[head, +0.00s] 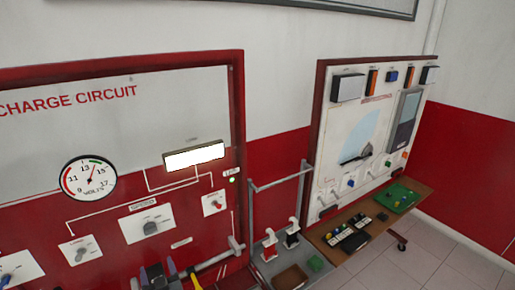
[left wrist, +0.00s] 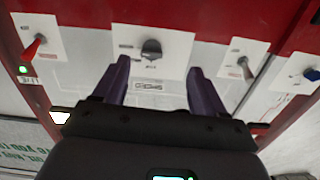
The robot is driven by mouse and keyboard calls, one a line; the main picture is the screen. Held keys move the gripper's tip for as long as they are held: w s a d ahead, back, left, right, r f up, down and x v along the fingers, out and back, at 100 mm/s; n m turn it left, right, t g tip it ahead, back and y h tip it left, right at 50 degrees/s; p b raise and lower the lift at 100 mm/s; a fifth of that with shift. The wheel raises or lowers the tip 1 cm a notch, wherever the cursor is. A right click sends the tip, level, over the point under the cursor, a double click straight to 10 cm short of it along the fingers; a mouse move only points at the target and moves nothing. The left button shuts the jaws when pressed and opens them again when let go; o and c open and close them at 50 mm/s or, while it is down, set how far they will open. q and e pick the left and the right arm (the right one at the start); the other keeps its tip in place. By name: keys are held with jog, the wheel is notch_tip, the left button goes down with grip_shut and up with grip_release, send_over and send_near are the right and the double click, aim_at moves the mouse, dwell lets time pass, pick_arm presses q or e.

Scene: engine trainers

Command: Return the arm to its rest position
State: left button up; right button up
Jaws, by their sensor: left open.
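My left gripper (head: 158,272) is at the bottom edge of the head view, low in front of the red-framed charge circuit board (head: 130,92). In the left wrist view its two purple fingers (left wrist: 159,67) are spread apart with nothing between them. A dark rotary knob (left wrist: 151,50) on a white plate shows just beyond the fingertips; it also shows in the head view (head: 150,228). I see no contact with it. My right gripper is not in view.
The board has a volts gauge (head: 88,178), a lit white lamp (head: 194,156) and a red toggle switch (head: 217,204). A grey rail frame (head: 281,180) stands to its right. Further right are a second trainer board (head: 345,125) and a brown bench (head: 409,212) with small parts.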

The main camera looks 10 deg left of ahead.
pick_arm(q)
jog(key=s+d+f+m+h+p, duration=0.25)
jog(key=s+m+h+p, duration=0.35)
jog(key=s, duration=0.7)
jog(key=s+d+r+m+g+h+p, duration=0.1)
jog(key=s+d+g+h+p, duration=0.1)
jog(key=s+d, duration=0.4)
jog(key=s+d+r+m+g+h+p, duration=0.1)
jog(key=s+d+g, duration=0.5)
jog(key=s, duration=0.7)
jog(key=shift+r+m+g+h+p, duration=0.4)
jog(key=shift+m+g+h+p, duration=0.3)
jog(key=shift+h, duration=0.7)
